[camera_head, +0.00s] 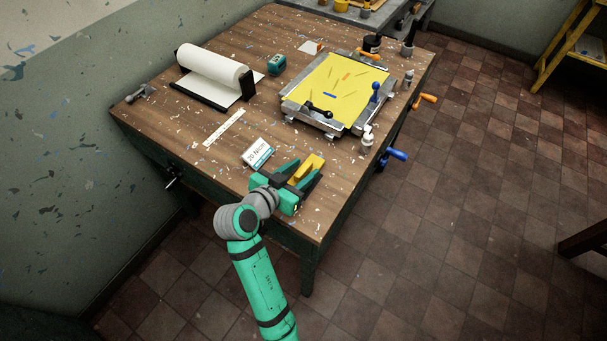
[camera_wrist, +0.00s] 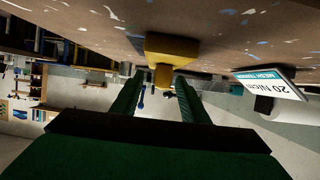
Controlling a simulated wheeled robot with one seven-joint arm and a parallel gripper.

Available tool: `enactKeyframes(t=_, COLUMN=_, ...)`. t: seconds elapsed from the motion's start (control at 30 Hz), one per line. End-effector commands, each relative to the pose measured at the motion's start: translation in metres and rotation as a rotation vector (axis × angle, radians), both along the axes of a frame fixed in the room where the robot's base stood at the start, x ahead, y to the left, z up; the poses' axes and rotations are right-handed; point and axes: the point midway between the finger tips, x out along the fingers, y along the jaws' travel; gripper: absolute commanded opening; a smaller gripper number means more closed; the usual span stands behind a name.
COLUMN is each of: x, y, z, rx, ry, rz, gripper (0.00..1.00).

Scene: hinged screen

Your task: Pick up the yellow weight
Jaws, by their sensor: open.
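The yellow weight (camera_head: 309,164) lies on the near right part of the wooden workbench (camera_head: 215,158). My green gripper (camera_head: 307,170) is low over the bench top, with its fingers open on either side of the weight. In the wrist view the bench appears at the top, upside down. There the weight (camera_wrist: 171,47) has a wide block and a narrower part pointing toward the gap between my fingers (camera_wrist: 159,82). Space shows between the fingers and the narrow part, so nothing is gripped. Exact contact with the wide block cannot be told.
A white card reading "20 N/cm" (camera_head: 257,152) stands just left of my gripper. The bench's front edge is close.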

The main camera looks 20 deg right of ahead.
Motion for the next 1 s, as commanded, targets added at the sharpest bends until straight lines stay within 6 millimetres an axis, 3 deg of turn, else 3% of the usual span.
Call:
enactKeyframes(t=0.33, x=0.006, y=-0.006, z=-0.004, rx=0.000, ry=-0.001, rz=0.002, gripper=0.41)
enactKeyframes(t=0.5, x=0.006, y=-0.006, z=-0.003, rx=0.000, ry=-0.001, rz=0.002, gripper=0.02)
enactKeyframes(t=0.53, x=0.005, y=-0.006, z=-0.003, rx=0.000, ry=-0.001, rz=0.002, gripper=0.00)
enactKeyframes(t=0.87, x=0.006, y=-0.006, z=-0.001, rx=-0.001, ry=-0.004, rz=0.002, gripper=0.00)
enactKeyframes(t=1.0, x=0.006, y=-0.007, z=0.011, rx=-0.001, ry=-0.008, rz=0.001, gripper=0.00)
